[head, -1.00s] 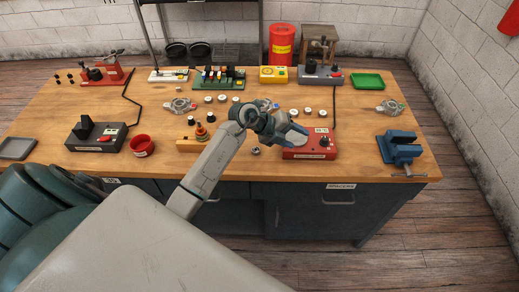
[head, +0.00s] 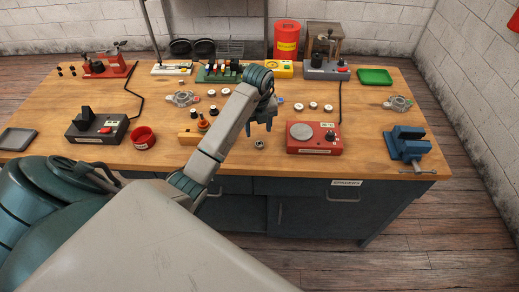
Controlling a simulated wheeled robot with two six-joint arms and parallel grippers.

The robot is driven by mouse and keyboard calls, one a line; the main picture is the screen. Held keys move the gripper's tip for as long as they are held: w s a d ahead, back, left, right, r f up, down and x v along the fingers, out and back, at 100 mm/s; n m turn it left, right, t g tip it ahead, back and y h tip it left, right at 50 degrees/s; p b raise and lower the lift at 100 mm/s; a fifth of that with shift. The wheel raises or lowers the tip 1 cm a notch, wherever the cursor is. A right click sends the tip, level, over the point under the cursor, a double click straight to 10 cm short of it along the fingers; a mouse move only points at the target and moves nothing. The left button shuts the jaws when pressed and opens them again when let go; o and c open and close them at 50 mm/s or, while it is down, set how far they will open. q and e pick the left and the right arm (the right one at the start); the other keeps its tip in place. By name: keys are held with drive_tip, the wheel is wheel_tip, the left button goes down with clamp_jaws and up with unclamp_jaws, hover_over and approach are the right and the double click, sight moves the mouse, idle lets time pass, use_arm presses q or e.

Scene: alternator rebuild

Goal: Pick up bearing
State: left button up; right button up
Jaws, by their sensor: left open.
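A small metallic ring, which looks like the bearing (head: 259,145), lies on the wooden bench near its front edge, left of the red box. My left gripper (head: 261,127) points down just behind and above the bearing in the picture. Its jaws are open with nothing visible between them, and it looks apart from the bearing. My right gripper is not in view.
The red box (head: 325,146) with a round grey plate stands close on the right. An orange block (head: 190,138) and a red cup (head: 143,138) are to the left. Several round white-topped parts lie behind. A blue vise (head: 407,144) is at the right.

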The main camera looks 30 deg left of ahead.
sight(259, 143)
use_arm(q)
drive_tip(key=shift+f+b, duration=0.7)
drive_tip(key=shift+f, duration=0.5)
wheel_tip(259, 143, down, 4)
drive_tip(key=shift+w+d+r+b, duration=0.1)
drive_tip(key=shift+d+r+b, duration=0.1)
drive_tip(key=shift+b, duration=0.9)
drive_tip(key=shift+f, duration=0.35)
drive_tip(key=c, duration=1.1)
drive_tip(key=shift+o, duration=0.2)
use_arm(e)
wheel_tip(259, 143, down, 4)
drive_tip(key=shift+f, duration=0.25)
use_arm(q)
drive_tip(key=shift+a+r, duration=0.15)
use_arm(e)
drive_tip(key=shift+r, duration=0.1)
